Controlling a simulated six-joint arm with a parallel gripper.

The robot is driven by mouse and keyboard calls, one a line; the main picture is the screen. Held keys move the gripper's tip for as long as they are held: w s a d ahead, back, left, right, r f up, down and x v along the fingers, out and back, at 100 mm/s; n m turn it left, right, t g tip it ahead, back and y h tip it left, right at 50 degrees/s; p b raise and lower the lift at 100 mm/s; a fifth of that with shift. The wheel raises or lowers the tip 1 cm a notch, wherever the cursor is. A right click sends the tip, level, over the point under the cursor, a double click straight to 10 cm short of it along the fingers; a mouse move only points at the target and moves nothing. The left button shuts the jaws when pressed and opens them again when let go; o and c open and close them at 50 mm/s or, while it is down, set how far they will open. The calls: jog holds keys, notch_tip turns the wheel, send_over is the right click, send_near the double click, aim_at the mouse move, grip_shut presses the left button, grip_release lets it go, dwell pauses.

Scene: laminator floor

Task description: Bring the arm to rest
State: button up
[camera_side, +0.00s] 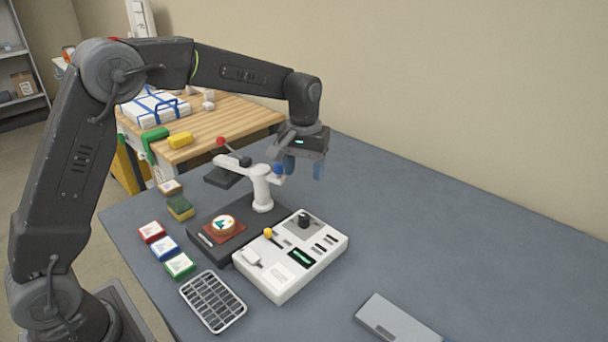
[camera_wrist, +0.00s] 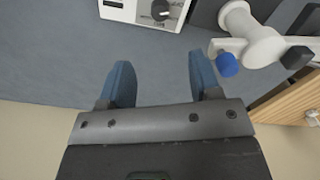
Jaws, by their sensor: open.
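My arm reaches over from the left in the side view, with its wrist pointing down. My gripper (camera_side: 303,165) hangs above the blue-grey table (camera_side: 440,235), behind the white post of a small press (camera_side: 262,190). In the wrist view my gripper (camera_wrist: 163,82) shows two blue fingers spread apart, with only bare table between them. The press's white arm and blue knob (camera_wrist: 227,64) are to the right of the fingers there, apart from them. Nothing is held.
A white control box (camera_side: 292,257) with a black knob stands in front of the press. A wire rack (camera_side: 213,301), small coloured boxes (camera_side: 165,247) and a grey case (camera_side: 397,320) lie nearby. A wooden bench (camera_side: 225,115) stands behind. The table's right side is clear.

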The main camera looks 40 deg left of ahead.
jog(key=s+r+m+t, duration=0.1)
jog(key=s+r, duration=0.4)
jog(key=s, duration=0.2)
jog(key=s+r+m+t, duration=0.1)
jog(key=s+r+t, duration=0.1)
jog(key=s+r, duration=0.4)
jog(key=s+f+m+t, duration=0.1)
jog(key=s, duration=0.7)
jog(key=s+f+m+t, duration=0.1)
jog(key=s+f, duration=0.1)
jog(key=s, duration=0.5)
jog(key=shift+s+d+f+m+t, duration=0.2)
jog(key=shift+s+f+m+t, duration=0.1)
jog(key=shift+s, duration=0.1)
